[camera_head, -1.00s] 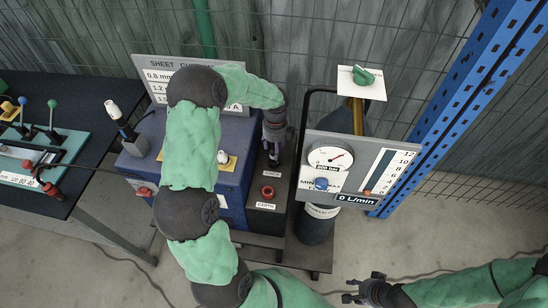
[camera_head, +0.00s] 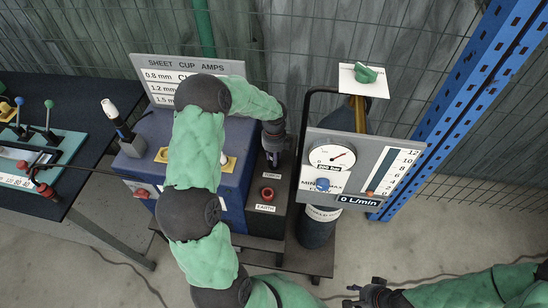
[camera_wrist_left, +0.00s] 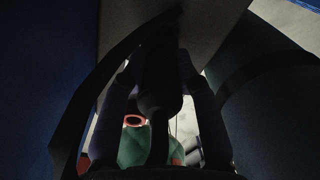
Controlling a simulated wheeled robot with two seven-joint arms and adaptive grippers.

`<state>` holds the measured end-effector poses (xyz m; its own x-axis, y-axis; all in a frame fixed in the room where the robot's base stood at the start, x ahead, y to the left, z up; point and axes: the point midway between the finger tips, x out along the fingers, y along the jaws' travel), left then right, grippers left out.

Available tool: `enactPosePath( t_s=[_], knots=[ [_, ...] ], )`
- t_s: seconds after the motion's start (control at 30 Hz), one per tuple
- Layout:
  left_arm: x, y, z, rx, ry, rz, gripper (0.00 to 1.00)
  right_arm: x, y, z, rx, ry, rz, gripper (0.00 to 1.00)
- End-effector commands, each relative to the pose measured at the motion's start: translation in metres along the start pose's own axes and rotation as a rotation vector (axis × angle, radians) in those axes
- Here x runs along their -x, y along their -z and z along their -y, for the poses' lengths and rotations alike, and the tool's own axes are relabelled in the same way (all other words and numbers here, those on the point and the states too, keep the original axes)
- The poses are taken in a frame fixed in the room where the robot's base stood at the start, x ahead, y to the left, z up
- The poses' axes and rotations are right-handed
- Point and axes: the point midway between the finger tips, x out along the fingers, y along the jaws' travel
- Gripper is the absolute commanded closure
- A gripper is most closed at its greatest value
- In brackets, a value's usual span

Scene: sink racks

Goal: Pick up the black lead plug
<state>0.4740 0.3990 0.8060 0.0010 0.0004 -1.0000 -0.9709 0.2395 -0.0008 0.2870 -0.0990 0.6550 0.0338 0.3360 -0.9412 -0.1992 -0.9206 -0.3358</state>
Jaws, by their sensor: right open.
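My left gripper (camera_head: 273,158) points down over the upper end of the dark panel beside the blue machine. In the left wrist view, a dark, rounded shape that looks like the black lead plug (camera_wrist_left: 159,85) stands between its two fingers (camera_wrist_left: 158,62). The fingers lie on either side of it; the picture is too dark to tell whether they touch it. The plug is hidden behind the gripper in the head view. My right gripper (camera_head: 362,295) is open and empty at the bottom right, far from the plug.
A red socket (camera_head: 267,193) marked EARTH sits just below my left gripper. The blue machine (camera_head: 233,195) stands left, and a gas cylinder (camera_head: 316,226) with a gauge panel (camera_head: 345,170) stands close on the right. A blue upright (camera_head: 455,100) rises further right.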

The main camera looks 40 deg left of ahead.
Motion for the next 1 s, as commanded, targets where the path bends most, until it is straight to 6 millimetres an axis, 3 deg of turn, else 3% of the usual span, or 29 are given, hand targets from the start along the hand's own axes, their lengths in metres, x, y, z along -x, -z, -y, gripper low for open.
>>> enactPosePath(
  t_s=[0.47, 0.67, 1.0],
  knots=[
    [0.008, 0.0, 0.0, 0.0, 0.0, 0.0, 1.0, 0.004, 0.0, 0.002, 0.0, 0.0, 0.0, 0.57],
    [0.033, 0.0, 0.0, 0.0, 0.0, 0.0, 1.0, 0.016, -0.001, 0.006, 0.0, 0.0, 0.0, 0.57],
    [0.086, 0.035, -0.025, -0.001, 0.002, 0.001, 1.0, 0.034, -0.001, 0.012, 0.0, 0.0, 0.0, 0.57]
  ],
)
